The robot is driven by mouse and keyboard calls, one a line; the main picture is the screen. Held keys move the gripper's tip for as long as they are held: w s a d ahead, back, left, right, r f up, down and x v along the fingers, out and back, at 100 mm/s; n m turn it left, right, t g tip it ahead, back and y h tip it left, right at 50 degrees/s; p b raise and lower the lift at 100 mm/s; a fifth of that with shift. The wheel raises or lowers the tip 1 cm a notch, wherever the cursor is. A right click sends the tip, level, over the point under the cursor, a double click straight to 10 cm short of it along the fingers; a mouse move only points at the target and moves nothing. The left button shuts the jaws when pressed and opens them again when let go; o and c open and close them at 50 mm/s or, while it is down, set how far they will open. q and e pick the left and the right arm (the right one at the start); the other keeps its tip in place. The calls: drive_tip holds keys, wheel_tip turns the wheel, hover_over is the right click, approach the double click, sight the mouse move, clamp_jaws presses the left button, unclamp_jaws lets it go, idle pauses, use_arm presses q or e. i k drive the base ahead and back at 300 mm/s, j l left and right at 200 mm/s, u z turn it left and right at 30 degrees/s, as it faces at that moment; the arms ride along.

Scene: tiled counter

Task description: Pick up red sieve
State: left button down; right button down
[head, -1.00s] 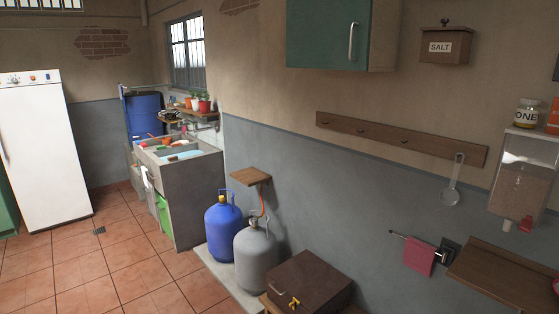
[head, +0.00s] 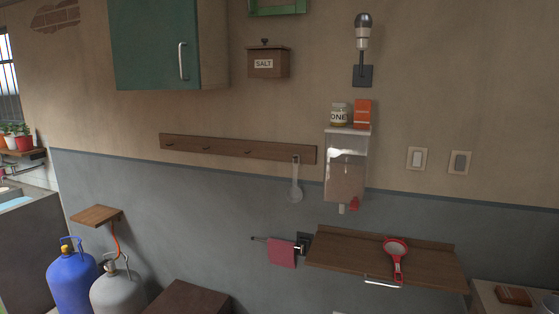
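The red sieve (head: 397,257) lies on a brown wooden wall shelf (head: 345,256) at the lower right of the head view. Its round, pale-meshed head is toward the wall. Its red handle points toward the shelf's front edge. Neither of my grippers shows in the head view.
A pink cloth (head: 282,253) hangs on a bar left of the shelf. A clear dispenser (head: 346,170) with a red tap is on the wall above it. A ladle (head: 296,185) hangs from the hook rail (head: 230,148). Gas bottles (head: 72,278) stand lower left.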

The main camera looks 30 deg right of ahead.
sight(397, 249)
drive_tip(key=z, duration=1.75)
